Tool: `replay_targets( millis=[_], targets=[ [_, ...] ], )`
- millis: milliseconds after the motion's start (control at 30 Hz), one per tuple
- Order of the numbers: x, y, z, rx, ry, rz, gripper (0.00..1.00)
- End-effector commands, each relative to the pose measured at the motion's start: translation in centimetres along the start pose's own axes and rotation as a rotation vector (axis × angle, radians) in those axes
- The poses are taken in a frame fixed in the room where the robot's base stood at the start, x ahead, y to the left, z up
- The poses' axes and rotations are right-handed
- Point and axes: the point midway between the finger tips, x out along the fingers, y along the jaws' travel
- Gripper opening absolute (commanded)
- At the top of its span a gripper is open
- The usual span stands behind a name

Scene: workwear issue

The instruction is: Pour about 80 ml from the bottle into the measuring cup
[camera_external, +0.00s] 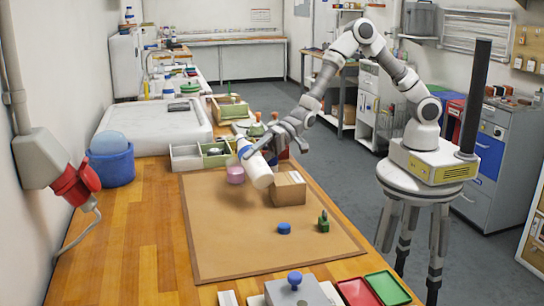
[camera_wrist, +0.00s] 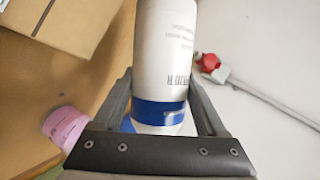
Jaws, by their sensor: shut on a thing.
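The bottle (camera_external: 261,173) is white with a blue band and is held tilted above the brown mat. Its blue-banded end is at the upper left, its wide white end at the lower right. My gripper (camera_external: 246,150) is shut on it. In the wrist view the bottle (camera_wrist: 165,50) stands between the two fingers of my gripper (camera_wrist: 162,105), near the blue band. A pink, round, cup-like thing (camera_external: 235,174) stands just left of the bottle; it may be the measuring cup. It also shows at left in the wrist view (camera_wrist: 64,127). I see no liquid flowing.
A cardboard box (camera_external: 289,188) stands close to the right of the bottle. Open trays (camera_external: 186,158) stand behind. The mat's front left is clear.

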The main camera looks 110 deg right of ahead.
Motion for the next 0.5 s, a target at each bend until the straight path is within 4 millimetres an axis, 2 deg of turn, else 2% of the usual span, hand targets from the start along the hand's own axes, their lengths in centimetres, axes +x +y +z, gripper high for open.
replay_targets(
  millis=[167, 400, 500],
  targets=[
    [0.0, -0.1, -0.1, -0.036, 0.011, 0.012, 0.0],
    [-0.4, -0.5, -0.9, -0.193, 0.055, 0.074, 0.0],
    [-0.2, 0.6, -0.9, -0.225, 0.064, 0.092, 0.0]
  ],
)
